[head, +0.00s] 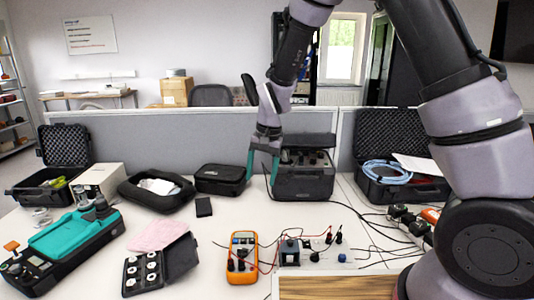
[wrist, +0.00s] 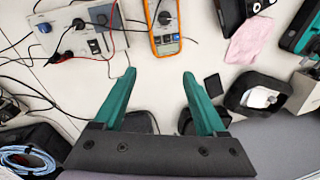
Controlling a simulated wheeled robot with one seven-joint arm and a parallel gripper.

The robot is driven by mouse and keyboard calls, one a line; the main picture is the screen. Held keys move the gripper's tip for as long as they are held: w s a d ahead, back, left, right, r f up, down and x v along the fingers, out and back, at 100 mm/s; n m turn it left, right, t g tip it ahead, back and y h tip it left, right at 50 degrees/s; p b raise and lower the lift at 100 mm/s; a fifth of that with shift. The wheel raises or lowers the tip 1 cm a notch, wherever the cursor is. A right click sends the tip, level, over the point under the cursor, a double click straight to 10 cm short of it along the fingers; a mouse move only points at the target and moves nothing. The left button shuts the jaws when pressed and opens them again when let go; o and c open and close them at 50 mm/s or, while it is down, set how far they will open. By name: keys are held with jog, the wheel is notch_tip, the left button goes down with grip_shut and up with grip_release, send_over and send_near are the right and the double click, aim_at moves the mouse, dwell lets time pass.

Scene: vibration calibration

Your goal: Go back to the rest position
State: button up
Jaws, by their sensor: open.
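My gripper (head: 262,165) hangs from my arm above the back of the table in the head view, in front of a black device case. In the wrist view my gripper (wrist: 160,88) shows two teal fingers set wide apart with nothing between them but bare white table. It is open and empty. In the head view the fingertips point down, and they appear above the table surface.
An orange multimeter (head: 242,257), a wired board (head: 313,257), a teal instrument (head: 75,236) and a weight case (head: 160,264) stand in front. Black cases (head: 220,179) line the grey partition (head: 150,140). Bare table lies around a small black block (head: 204,206).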

jog(key=s+d+r+m+t+y, duration=0.1)
jog(key=s+d+r+t+y, duration=0.15)
jog(key=d+r, duration=1.45)
jog(key=s+d+r+m+t+h, duration=0.1)
jog(key=s+d+r+t, duration=0.3)
jog(key=s+d+r, duration=0.6)
jog(key=s+h, duration=0.1)
jog(key=s, duration=0.2)
jog(key=shift+d+r, duration=0.25)
jog(key=shift+d, duration=0.15)
